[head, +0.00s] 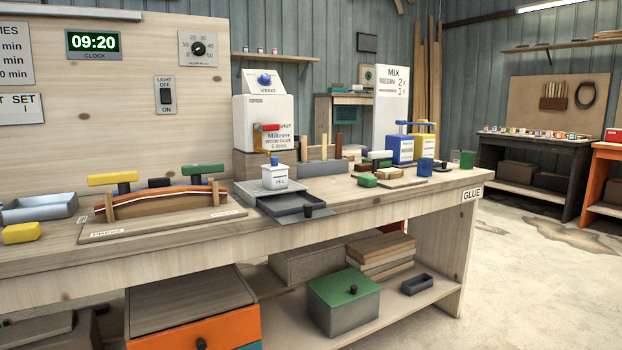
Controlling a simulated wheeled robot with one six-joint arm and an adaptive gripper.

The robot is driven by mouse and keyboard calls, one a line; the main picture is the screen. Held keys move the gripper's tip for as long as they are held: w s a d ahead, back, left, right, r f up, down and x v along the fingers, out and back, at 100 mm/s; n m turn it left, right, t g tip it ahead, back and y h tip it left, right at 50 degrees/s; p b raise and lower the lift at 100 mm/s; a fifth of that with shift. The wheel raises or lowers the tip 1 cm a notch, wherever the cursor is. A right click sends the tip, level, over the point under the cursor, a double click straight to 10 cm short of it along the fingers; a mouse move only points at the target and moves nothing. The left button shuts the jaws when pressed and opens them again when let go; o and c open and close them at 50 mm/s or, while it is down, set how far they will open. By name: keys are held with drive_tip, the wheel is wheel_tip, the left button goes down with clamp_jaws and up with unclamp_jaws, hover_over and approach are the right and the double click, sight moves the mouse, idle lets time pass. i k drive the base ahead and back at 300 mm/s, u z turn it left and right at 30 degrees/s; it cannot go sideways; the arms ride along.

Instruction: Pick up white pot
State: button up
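The white pot (274,178) is a small white container with dark lettering on its front and a blue knob on top. It stands upright on a grey platform (252,192) below the spout of the white glue dispenser (264,115). The dispenser has a red and yellow lever above and left of the pot. My gripper is not in view, and nothing touches the pot from the front.
A dark shallow tray (292,205) with a black knob lies just in front of the pot. A wooden press with a curved strip (158,203) is to the left. Blue and yellow cans (400,149) and small blocks stand right. Floor at right is clear.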

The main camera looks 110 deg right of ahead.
sight(275, 180)
drive_tip(key=z, duration=5.1)
drive_tip(key=i, duration=1)
drive_tip(key=u, duration=3)
